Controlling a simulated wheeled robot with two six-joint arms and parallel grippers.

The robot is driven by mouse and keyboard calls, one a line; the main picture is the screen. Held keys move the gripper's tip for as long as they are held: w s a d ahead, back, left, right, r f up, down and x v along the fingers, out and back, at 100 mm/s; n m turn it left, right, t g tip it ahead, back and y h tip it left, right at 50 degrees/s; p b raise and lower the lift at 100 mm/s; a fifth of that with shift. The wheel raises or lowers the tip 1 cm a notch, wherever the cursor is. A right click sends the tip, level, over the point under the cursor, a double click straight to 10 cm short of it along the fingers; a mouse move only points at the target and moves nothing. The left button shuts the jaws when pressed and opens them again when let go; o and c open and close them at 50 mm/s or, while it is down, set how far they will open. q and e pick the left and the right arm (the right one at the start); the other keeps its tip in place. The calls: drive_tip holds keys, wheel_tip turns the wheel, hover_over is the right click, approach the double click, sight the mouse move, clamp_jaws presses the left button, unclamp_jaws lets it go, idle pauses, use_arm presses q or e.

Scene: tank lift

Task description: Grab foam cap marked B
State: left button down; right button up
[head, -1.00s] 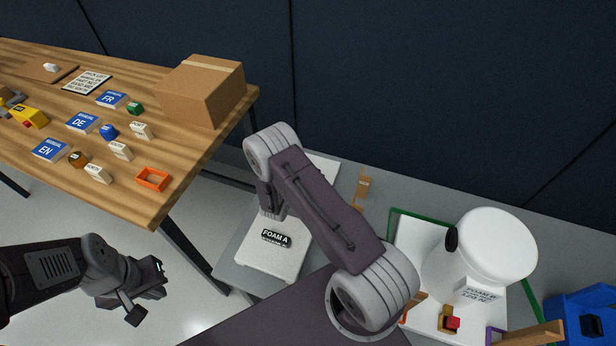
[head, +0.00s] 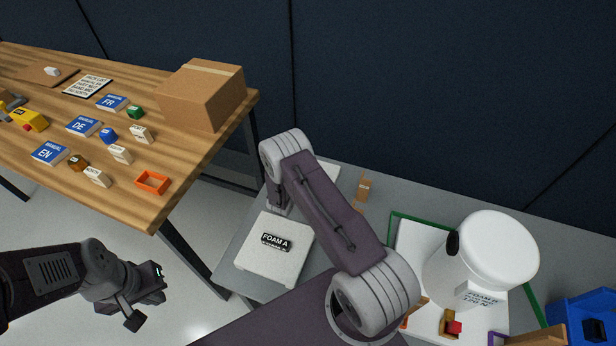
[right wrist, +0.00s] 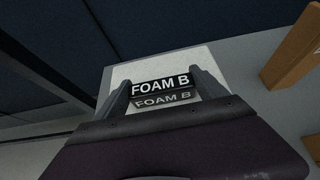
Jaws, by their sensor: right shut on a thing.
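The foam cap marked B (right wrist: 150,72) is a white block with a black "FOAM B" label, seen in the right wrist view. My right gripper (right wrist: 163,90) is shut on it, one finger on each side of the label. In the head view my right arm hides this gripper and most of what is behind it; only a white edge (head: 333,175) shows there. A white foam block marked "FOAM A" (head: 270,265) lies on the grey surface in front. My left gripper (head: 148,297) is open and empty, over the floor at lower left.
A white tank (head: 490,250) stands at right by a green-edged area, near a blue bin (head: 590,310). A small brown block (head: 364,189) sits on the grey surface. The wooden table (head: 200,160) at left holds a cardboard box (head: 203,95), manuals and small parts.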

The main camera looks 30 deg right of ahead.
wheel_tip(320, 180, up, 10)
drive_tip(key=shift+f+p, duration=0.1)
drive_tip(key=shift+p, duration=0.6)
